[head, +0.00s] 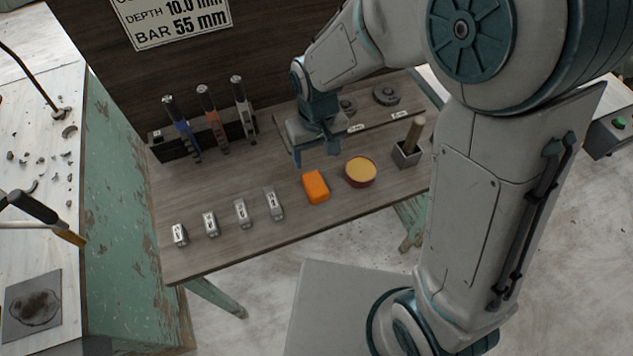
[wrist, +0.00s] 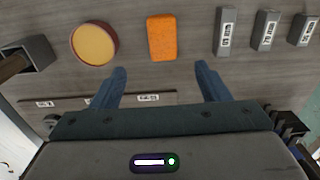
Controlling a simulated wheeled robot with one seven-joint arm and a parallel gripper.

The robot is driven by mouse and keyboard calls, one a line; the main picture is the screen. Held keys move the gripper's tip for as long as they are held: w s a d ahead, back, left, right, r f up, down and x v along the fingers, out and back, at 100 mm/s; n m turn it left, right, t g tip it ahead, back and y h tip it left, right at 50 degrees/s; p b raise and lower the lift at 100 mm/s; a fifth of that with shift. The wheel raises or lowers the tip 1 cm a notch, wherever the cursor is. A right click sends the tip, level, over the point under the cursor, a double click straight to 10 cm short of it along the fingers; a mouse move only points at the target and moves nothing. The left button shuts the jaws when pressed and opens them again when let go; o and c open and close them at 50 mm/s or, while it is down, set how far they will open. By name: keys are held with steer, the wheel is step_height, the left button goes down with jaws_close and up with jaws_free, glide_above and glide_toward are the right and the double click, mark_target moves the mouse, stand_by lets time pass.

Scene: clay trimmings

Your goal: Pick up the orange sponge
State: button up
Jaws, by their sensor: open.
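The orange sponge (head: 316,187) lies flat on the wooden table, between a round bowl and a row of labelled metal blocks. In the wrist view the sponge (wrist: 162,37) lies beyond the fingertips, roughly in line with the gap between them. My gripper (head: 322,157) is above the table, on the back side of the sponge and apart from it. The gripper also shows in the wrist view (wrist: 160,80), with its two blue fingers spread and nothing between them.
A bowl with a tan-orange top (head: 361,171) stands close right of the sponge. Several metal blocks (head: 241,213) line up to its left. A square holder with a wooden handle (head: 407,152) is farther right. Tools stand in a rack (head: 172,148) behind. The front table strip is clear.

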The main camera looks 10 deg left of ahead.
glide_above(316, 182)
step_height(316, 182, down, 7)
steer(key=shift+w+d+f, duration=0.1)
steer(key=shift+d+f, duration=0.05)
steer(key=shift+a+f+p, duration=0.2)
steer(key=shift+f+p, duration=0.4)
steer(key=shift+f, duration=2.05)
steer(key=c, duration=1.1)
